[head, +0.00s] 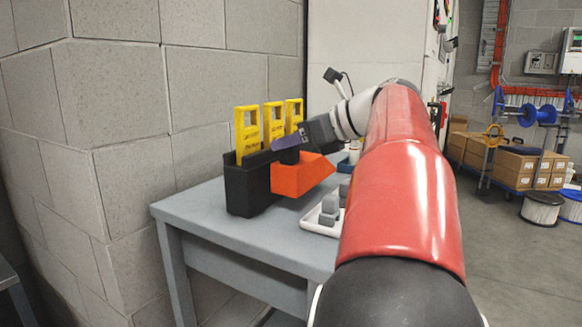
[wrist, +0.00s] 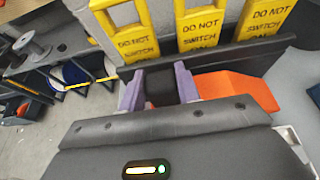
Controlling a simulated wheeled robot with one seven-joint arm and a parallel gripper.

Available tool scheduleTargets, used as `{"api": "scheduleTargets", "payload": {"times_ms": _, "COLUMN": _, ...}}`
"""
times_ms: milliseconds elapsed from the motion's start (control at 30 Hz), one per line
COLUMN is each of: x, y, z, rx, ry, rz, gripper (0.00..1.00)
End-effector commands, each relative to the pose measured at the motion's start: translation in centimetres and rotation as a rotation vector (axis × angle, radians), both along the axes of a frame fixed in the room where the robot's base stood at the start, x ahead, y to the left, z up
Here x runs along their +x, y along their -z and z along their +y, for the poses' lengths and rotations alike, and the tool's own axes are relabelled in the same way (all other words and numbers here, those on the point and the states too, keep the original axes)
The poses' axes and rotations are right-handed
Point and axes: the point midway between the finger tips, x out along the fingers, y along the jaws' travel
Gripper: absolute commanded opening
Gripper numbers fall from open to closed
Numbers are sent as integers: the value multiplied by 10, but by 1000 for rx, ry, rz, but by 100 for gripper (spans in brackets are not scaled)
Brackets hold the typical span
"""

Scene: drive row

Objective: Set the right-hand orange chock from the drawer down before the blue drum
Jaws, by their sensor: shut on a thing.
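An orange chock (head: 300,176) with a black grip block is beside the black holder on the grey bench. It also shows in the wrist view (wrist: 235,90), to the right of the fingers. My gripper (head: 289,146) has purple fingers and is shut on the chock's black grip block, which shows between the fingertips in the wrist view (wrist: 160,88). I cannot tell whether the chock touches the bench. A blue drum (head: 527,114) shows on a rack at the far right. No open drawer and no second chock is visible.
The black holder (head: 246,190) carries yellow "DO NOT SWITCH ON" tags (head: 247,130) close behind my fingers. A white tray (head: 321,224) with grey pieces lies on the bench (head: 200,206), partly behind my arm. A block wall (head: 115,120) stands at left.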

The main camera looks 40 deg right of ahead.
Motion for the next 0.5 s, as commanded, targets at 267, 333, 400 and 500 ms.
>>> {"api": "scheduleTargets", "payload": {"times_ms": 267, "x": 0, "y": 34, "z": 0, "rx": 1, "ry": 0, "rz": -1, "gripper": 0}}
{"api": "scheduleTargets", "payload": {"times_ms": 333, "x": 0, "y": 38, "z": 0, "rx": 0, "ry": 1, "rz": -2, "gripper": 0}}
{"api": "scheduleTargets", "payload": {"times_ms": 400, "x": 0, "y": 39, "z": 0, "rx": 0, "ry": 1, "rz": -2, "gripper": 0}}
{"api": "scheduleTargets", "payload": {"times_ms": 500, "x": 0, "y": 38, "z": 0, "rx": 0, "ry": 1, "rz": -2, "gripper": 0}}
